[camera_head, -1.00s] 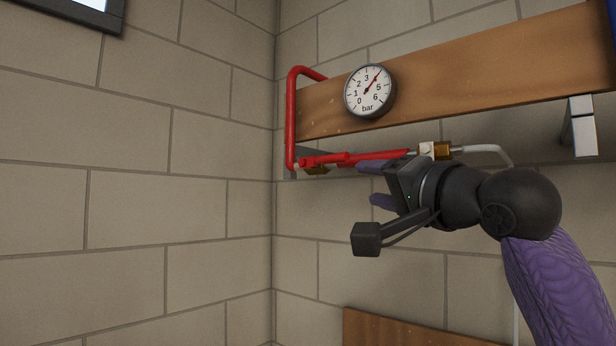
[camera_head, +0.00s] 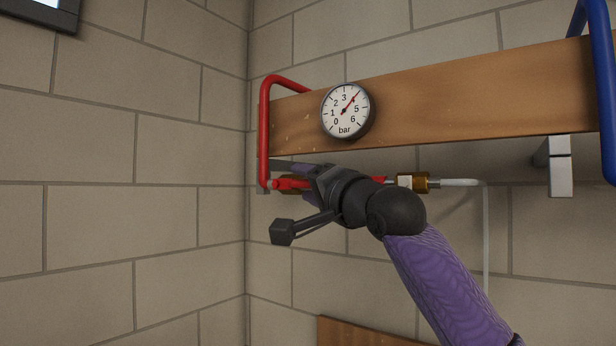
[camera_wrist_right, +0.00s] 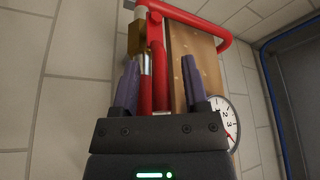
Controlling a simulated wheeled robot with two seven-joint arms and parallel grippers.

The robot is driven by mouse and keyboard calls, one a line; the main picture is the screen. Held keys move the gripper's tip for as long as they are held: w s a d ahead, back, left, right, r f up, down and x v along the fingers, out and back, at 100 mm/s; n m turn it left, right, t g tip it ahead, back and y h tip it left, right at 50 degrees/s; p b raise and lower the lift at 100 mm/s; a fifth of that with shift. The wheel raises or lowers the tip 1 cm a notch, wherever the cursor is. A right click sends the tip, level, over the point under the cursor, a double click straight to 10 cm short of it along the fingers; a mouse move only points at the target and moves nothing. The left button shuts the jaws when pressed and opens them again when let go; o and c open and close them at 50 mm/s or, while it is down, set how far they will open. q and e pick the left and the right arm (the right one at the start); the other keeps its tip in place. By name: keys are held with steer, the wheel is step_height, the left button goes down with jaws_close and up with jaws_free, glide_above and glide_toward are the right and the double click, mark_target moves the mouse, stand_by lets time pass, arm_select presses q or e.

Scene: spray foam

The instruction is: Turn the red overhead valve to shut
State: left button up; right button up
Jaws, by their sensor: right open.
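The red valve (camera_head: 289,183) sits under the wooden board, on the brass fitting at the lower end of the red pipe. Its red lever is partly hidden behind my right gripper (camera_head: 306,178) in the head view, and red shows again just right of the hand. In the right wrist view, my right gripper (camera_wrist_right: 160,64) is open, with its two purple fingers on either side of the red valve lever (camera_wrist_right: 159,75) and a red pipe. I cannot tell whether either finger touches the lever. My left gripper is in neither view.
A red bent pipe (camera_head: 264,130) runs beside the wooden board (camera_head: 450,100). A pressure gauge (camera_head: 345,110) on the board points to about 4. A brass fitting (camera_head: 421,182), a grey bracket (camera_head: 559,170) and a blue pipe (camera_head: 605,110) are to the right.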

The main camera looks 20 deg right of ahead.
jaws_close()
stand_by(1.3)
